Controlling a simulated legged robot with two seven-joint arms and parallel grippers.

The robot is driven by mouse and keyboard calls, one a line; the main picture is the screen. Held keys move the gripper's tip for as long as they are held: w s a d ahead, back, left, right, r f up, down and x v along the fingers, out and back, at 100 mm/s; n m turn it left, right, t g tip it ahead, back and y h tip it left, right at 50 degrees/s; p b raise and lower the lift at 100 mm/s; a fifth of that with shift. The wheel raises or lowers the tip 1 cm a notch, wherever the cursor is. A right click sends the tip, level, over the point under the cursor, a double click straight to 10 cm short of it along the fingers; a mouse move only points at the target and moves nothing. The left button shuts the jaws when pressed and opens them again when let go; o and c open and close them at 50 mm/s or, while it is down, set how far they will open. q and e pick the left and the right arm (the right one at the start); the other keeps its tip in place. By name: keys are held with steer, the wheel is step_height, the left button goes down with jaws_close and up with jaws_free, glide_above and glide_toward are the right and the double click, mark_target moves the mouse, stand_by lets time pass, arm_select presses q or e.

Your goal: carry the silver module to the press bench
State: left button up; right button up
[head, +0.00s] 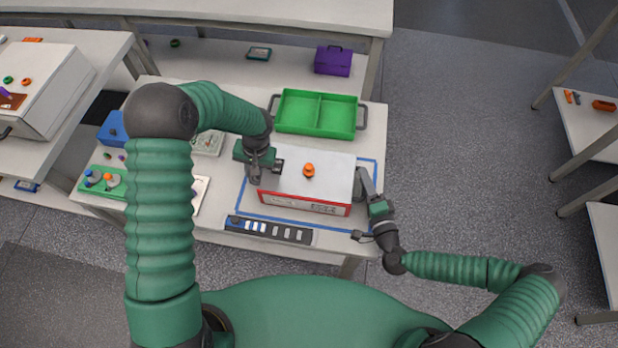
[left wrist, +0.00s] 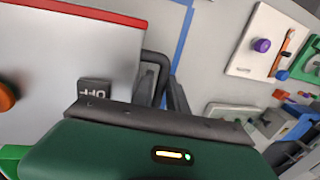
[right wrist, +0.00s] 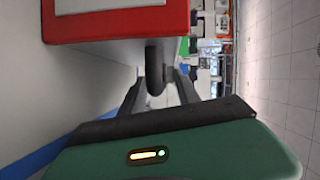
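The silver module (head: 325,178) is a box with a pale silver top, an orange knob and a red-framed front. It sits on the middle table inside a blue outline. In the left wrist view its top (left wrist: 60,70) bears an OFF label. My left gripper (head: 257,178) is at its left side, its fingers close around the black left handle (left wrist: 158,62). My right gripper (head: 363,183) is at the right side. In the right wrist view its fingers stand apart with the right handle (right wrist: 154,68) between them and a gap showing. I cannot tell which surface is the press bench.
A green two-part tray (head: 318,92) lies behind the module, and a dark strip with pale cells (head: 270,230) lies in front. Small parts and boards crowd the table's left. Other benches stand at left, back and right (head: 590,125). Open floor (head: 470,150) lies to the right.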

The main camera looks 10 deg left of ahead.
arm_select(q)
steer(key=c, duration=0.4)
arm_select(e)
steer(key=c, duration=0.4)
jaws_close()
steer(key=shift+s+f, duration=0.1)
steer(key=shift+f, duration=0.1)
stand_by(0.4)
arm_select(q)
steer(key=shift+w+r, duration=0.1)
